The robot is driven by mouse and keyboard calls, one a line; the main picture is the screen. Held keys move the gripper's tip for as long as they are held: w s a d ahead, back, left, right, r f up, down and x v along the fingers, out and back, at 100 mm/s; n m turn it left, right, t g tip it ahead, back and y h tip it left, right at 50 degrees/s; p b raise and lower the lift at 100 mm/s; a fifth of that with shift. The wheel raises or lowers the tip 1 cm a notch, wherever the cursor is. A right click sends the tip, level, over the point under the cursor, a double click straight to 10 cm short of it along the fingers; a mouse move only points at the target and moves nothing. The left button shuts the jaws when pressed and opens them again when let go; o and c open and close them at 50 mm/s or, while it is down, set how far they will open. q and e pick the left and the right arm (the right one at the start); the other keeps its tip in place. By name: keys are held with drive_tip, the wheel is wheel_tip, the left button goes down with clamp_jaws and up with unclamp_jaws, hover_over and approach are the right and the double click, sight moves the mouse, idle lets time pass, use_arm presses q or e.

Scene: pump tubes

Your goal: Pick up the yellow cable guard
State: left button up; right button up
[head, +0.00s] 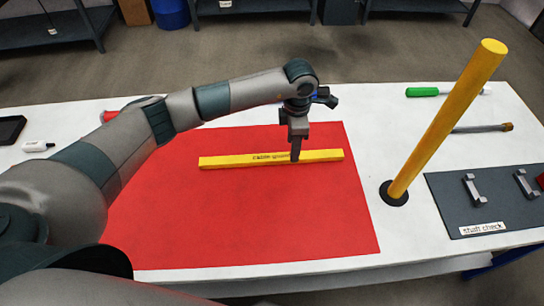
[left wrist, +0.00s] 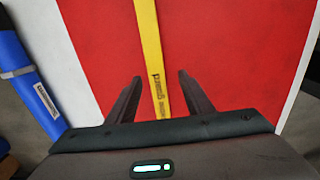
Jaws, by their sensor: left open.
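The yellow cable guard (head: 235,161) is a long bar lying flat across the red mat (head: 250,220), with dark print near its middle. My left gripper (head: 295,155) is over the guard, right of its middle, pointing down. In the left wrist view the guard (left wrist: 150,45) runs between the two open fingers of my left gripper (left wrist: 160,92), with a gap on each side. The head view does not show clearly how far the fingertips are above the mat. My right gripper is not in view.
A yellow post (head: 445,120) stands on a black base at right. A green-handled tool (head: 422,91) and a rod (head: 480,128) lie at back right. A white marker (head: 37,146) is at left.

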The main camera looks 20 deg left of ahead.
sight(272, 159)
use_arm(q)
drive_tip(key=shift+w+a+f+p, duration=0.1)
drive_tip(key=shift+a+f+p, duration=0.05)
drive_tip(key=shift+f+p, duration=0.6)
drive_tip(key=f, duration=0.1)
drive_tip(key=f+p, duration=0.1)
drive_tip(key=shift+w+f+p, duration=0.2)
drive_tip(key=shift+f+p, duration=0.1)
drive_tip(key=shift+f, duration=0.55)
clamp_jaws()
drive_tip(key=shift+r, duration=0.15)
